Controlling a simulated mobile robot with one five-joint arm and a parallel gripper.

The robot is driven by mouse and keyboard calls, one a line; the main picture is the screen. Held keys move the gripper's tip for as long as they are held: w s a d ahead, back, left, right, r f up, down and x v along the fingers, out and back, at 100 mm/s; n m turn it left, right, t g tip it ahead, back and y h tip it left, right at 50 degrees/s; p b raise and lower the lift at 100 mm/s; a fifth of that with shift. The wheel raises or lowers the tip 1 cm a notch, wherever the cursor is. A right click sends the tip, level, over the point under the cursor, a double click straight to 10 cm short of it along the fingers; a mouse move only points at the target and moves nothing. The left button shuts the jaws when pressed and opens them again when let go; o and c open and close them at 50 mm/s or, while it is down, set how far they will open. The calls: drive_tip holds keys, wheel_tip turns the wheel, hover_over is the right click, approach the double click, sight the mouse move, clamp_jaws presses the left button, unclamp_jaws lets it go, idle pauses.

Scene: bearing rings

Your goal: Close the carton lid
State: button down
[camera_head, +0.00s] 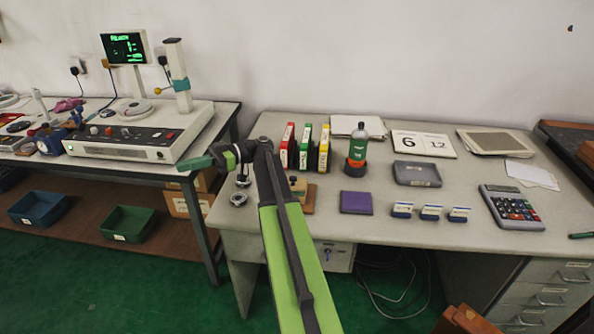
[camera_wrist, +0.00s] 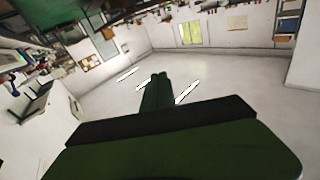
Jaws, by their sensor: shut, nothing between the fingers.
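My gripper (camera_head: 196,163) reaches out to the left above the gap between the two tables, with its tip in front of the grey instrument. In the wrist view, its dark green fingers (camera_wrist: 158,80) are together with nothing between them. No carton with an open lid can be made out clearly.
Red (camera_head: 288,146), green (camera_head: 305,147) and yellow (camera_head: 323,148) upright boxes stand behind my arm. A bottle (camera_head: 357,148), grey tray (camera_head: 417,174), purple pad (camera_head: 356,203) and calculator (camera_head: 511,207) occupy the desk.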

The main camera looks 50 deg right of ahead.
drive_tip(key=s+d+f+m+t+h, duration=0.1)
drive_tip(key=s+d+f+m+h, duration=0.15)
drive_tip(key=d, duration=0.55)
drive_tip(key=s+d+f+m+t+h+p, duration=0.15)
drive_tip(key=s+d, duration=0.25)
drive_tip(key=d, duration=0.4)
drive_tip(key=s+d+f+m+t+h+b, duration=0.1)
drive_tip(key=s+d+f+m+t+h, duration=0.1)
drive_tip(key=s+d, duration=0.35)
drive_tip(key=s+d+r+m+t+h+p, duration=0.1)
drive_tip(key=s+d+m+t+h, duration=0.2)
drive_tip(key=s+d, duration=1.05)
drive_tip(key=b, duration=0.2)
hover_over(301, 185)
drive_tip(key=shift+w+d+f, duration=0.15)
drive_tip(key=shift+d+f, duration=0.05)
drive_tip(key=shift+f, duration=0.35)
drive_tip(key=shift+w+d+f, duration=0.1)
drive_tip(key=shift+d+f, duration=0.05)
drive_tip(key=shift+f, duration=0.4)
drive_tip(key=f+b, duration=0.3)
drive_tip(key=shift+s+a+f+b, duration=0.2)
drive_tip(key=shift+a+f+b, duration=0.05)
drive_tip(key=shift+f+b, duration=0.15)
drive_tip(key=shift+r, duration=0.1)
